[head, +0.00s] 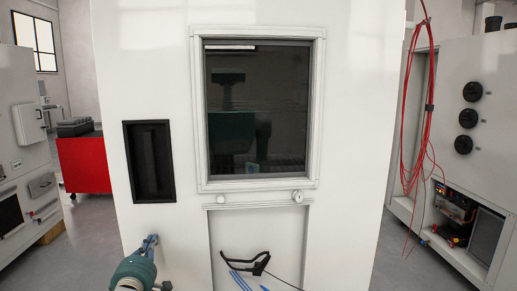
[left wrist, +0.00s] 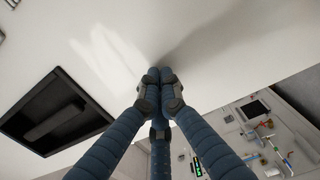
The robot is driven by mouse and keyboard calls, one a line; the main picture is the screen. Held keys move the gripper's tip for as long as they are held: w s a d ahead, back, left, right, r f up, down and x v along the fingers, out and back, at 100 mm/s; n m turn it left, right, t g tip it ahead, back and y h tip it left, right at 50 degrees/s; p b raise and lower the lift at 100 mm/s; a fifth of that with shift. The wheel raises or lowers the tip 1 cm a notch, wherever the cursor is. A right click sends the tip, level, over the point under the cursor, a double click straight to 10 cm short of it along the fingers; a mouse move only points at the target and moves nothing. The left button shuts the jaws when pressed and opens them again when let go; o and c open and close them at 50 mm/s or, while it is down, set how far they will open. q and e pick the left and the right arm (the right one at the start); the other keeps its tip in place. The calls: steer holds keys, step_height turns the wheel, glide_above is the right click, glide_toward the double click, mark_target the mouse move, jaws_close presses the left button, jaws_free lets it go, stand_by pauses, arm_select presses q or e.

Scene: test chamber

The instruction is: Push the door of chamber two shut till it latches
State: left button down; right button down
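A large white door (head: 355,100) with a dark window (head: 258,110) fills the middle of the head view. I cannot tell whether it stands ajar, and no chamber number is readable. A black recessed handle (head: 149,162) is on its left side; it also shows at the left of the left wrist view (left wrist: 55,112). My left gripper (head: 150,243) is low in front of the door, below the handle. In the left wrist view its blue fingers (left wrist: 160,75) are together with nothing between them, tips at the white surface; contact is unclear. My right gripper is not in view.
A white cabinet (head: 465,70) with black knobs and red cables (head: 429,90) stands at right. A red cart (head: 83,164) and another white cabinet (head: 22,110) are at left. A black frame-like item (head: 255,264) and blue strips show below the window. Grey floor is visible on both sides.

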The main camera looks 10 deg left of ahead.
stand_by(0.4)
arm_select(q)
steer(key=shift+b+x, duration=0.4)
steer(key=shift+x, duration=0.7)
steer(key=shift+s, duration=0.15)
steer(key=p+v, duration=0.6)
steer(key=v, duration=0.4)
